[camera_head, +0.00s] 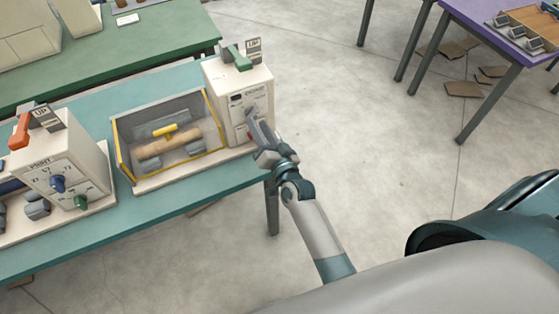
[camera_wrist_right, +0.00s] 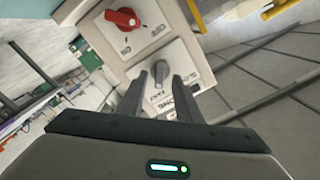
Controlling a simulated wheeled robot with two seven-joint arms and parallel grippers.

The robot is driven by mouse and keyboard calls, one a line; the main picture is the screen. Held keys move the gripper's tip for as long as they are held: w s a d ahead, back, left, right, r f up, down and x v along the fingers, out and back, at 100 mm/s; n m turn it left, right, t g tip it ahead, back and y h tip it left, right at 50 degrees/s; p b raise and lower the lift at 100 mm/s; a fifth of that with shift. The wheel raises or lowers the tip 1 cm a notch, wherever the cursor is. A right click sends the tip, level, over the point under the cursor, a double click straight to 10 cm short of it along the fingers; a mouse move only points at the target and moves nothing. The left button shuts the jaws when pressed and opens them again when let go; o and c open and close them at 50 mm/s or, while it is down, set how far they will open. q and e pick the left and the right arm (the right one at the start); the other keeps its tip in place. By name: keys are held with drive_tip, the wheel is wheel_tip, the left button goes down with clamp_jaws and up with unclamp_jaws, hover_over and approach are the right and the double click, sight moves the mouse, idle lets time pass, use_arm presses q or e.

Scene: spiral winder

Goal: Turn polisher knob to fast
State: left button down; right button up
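The polisher is a cream box (camera_head: 238,88) at the right end of the teal table in the head view. The right wrist view shows its panel close up, turned over. A grey knob (camera_wrist_right: 160,72) sits there with the words SLOW and FAST printed around it. A red knob (camera_wrist_right: 123,18) with on and off marks sits above it in that view. My right gripper (camera_head: 253,122) is at the front panel. In the wrist view its two fingers (camera_wrist_right: 158,90) are apart, with the grey knob between their tips. I cannot tell whether they touch it. My left gripper is not in view.
A yellow-edged clear case (camera_head: 117,140) with a roller inside adjoins the polisher on its left. A second cream machine (camera_head: 88,150) with blue and green knobs stands further left. A green table (camera_head: 150,52) is behind. The floor right of the teal table (camera_head: 145,213) is open.

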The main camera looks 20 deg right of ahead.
drive_tip(key=s+b, duration=0.4)
drive_tip(key=s, duration=1.1)
drive_tip(key=shift+s+d+b, duration=0.15)
drive_tip(key=shift+d+b, duration=0.1)
drive_tip(key=shift+b, duration=0.05)
drive_tip(key=shift+f, duration=0.1)
drive_tip(key=s+a+f+n+g+y+b, duration=0.1)
drive_tip(key=a+f+n+g, duration=0.1)
drive_tip(key=f, duration=1)
drive_tip(key=s+a+f+n+g+b, duration=0.1)
drive_tip(key=f+g, duration=0.2)
drive_tip(key=f, duration=1)
drive_tip(key=s+f+n+g+b, duration=0.1)
drive_tip(key=s+f+g, duration=0.1)
drive_tip(key=s+f, duration=0.5)
drive_tip(key=s+f+n+g+b, duration=0.1)
drive_tip(key=s+f+n+g, duration=0.15)
drive_tip(key=f, duration=0.85)
drive_tip(key=s+d+f+n+g+b, duration=0.1)
drive_tip(key=s+d+f+n+g, duration=0.1)
drive_tip(key=s+f, duration=0.9)
drive_tip(key=s+d+f+n+g+h+b, duration=0.1)
drive_tip(key=s+d+f+g, duration=0.4)
drive_tip(key=s+f, duration=0.6)
drive_tip(key=s+d, duration=0.2)
drive_tip(key=s, duration=0.5)
drive_tip(key=shift+s+f+n+h, duration=0.15)
drive_tip(key=shift+s+n+h, duration=0.15)
drive_tip(key=shift+s+n, duration=0.05)
